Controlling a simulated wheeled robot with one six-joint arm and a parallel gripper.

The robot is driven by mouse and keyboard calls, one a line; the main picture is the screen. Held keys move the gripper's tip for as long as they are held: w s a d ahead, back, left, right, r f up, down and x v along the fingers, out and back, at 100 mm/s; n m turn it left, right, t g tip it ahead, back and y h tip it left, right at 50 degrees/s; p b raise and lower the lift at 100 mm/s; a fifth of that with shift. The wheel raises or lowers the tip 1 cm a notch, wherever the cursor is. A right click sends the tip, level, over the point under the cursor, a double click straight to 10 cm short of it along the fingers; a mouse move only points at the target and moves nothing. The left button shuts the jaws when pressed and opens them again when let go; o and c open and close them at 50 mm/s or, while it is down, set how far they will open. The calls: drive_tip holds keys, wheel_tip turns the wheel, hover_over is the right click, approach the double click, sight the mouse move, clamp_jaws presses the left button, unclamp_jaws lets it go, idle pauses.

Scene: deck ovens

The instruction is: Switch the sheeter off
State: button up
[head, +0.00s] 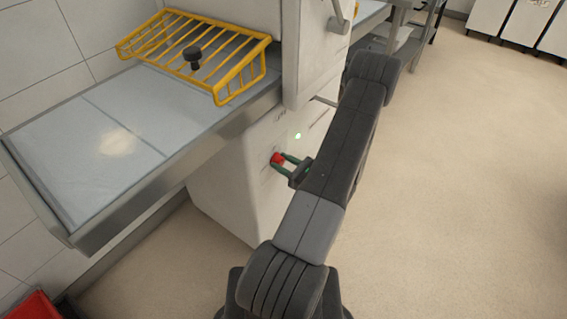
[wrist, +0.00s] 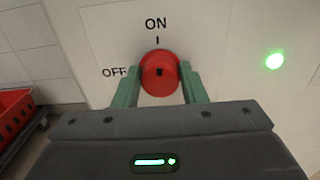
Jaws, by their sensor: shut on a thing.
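The sheeter (head: 225,185) is a white machine with a grey bed on its left. Its red round switch knob (wrist: 160,73) shows in the wrist view on a plate marked ON above and OFF at the left. The small mark on the knob's face looks roughly upright, towards ON. The knob also shows in the head view (head: 277,158). My gripper (head: 284,160) has its green fingers on either side of the knob, shut on it; the fingers show in the wrist view too (wrist: 160,85). A green lamp (wrist: 275,61) glows right of the knob.
A yellow wire guard (head: 195,52) with a black knob sits over the sheeter's bed (head: 75,130), which juts out left. A red crate (wrist: 14,110) stands on the floor at the left. The floor (head: 460,180) at the right is clear.

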drive_tip(key=shift+f+b, duration=0.1)
drive_tip(key=shift+b, duration=0.35)
drive_tip(key=n+b, duration=0.2)
drive_tip(key=b, duration=0.1)
drive_tip(key=n+b, duration=0.1)
drive_tip(key=shift+f+n+b, duration=0.25)
drive_tip(key=shift+n+b, duration=0.05)
drive_tip(key=shift+n, duration=0.1)
drive_tip(key=n+b, duration=0.5)
drive_tip(key=b, duration=0.2)
drive_tip(key=shift+s+a+n, duration=0.1)
drive_tip(key=shift+n, duration=0.2)
drive_tip(key=n+b, duration=0.8)
drive_tip(key=b, duration=0.2)
drive_tip(key=shift+b, duration=0.3)
drive_tip(key=shift+r+n, duration=0.1)
drive_tip(key=shift+n, duration=0.3)
drive_tip(key=o, duration=1)
